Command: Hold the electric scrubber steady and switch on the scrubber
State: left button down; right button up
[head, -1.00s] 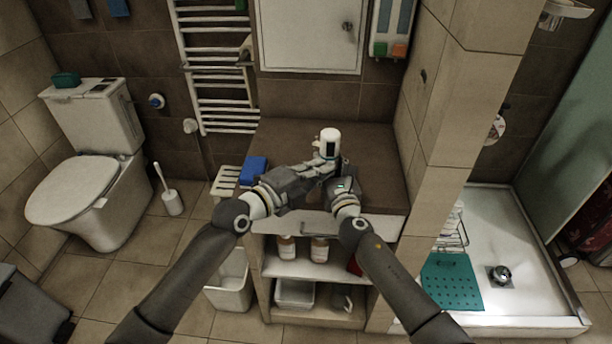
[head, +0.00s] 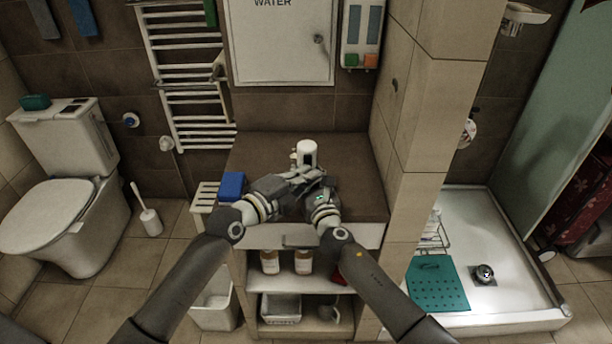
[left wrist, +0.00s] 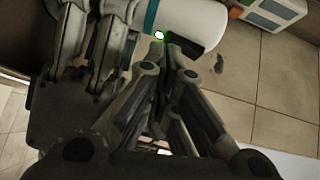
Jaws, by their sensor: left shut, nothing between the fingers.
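The electric scrubber (head: 306,152) has a white, rounded body and shows just above my grippers, over the brown counter. In the left wrist view, its white body with a teal band (left wrist: 190,18) crosses the top. A small green light glows at its lower edge, close to my left fingertips. My left gripper (head: 318,174) is shut with nothing between its fingers; its tips (left wrist: 178,45) are right at the scrubber's dark part. My right gripper (left wrist: 90,35) is beside the scrubber, its fingers reaching up to the body. Its grip is partly hidden.
The brown counter (head: 355,165) is clear around the grippers. Shelves below hold bottles (head: 303,262). A tiled wall (head: 415,150) closes the right side; a white cabinet (head: 280,45) hangs behind.

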pick_arm(q)
jog(key=shift+a, duration=0.15)
jog(key=f+v, duration=0.1)
jog(key=v, duration=0.8)
jog(key=shift+s+a+f, duration=0.2)
jog(key=shift+s+f, duration=0.15)
jog(key=shift+s, duration=0.1)
pick_arm(e)
jog(key=o, duration=1.3)
jog(key=shift+s, duration=0.1)
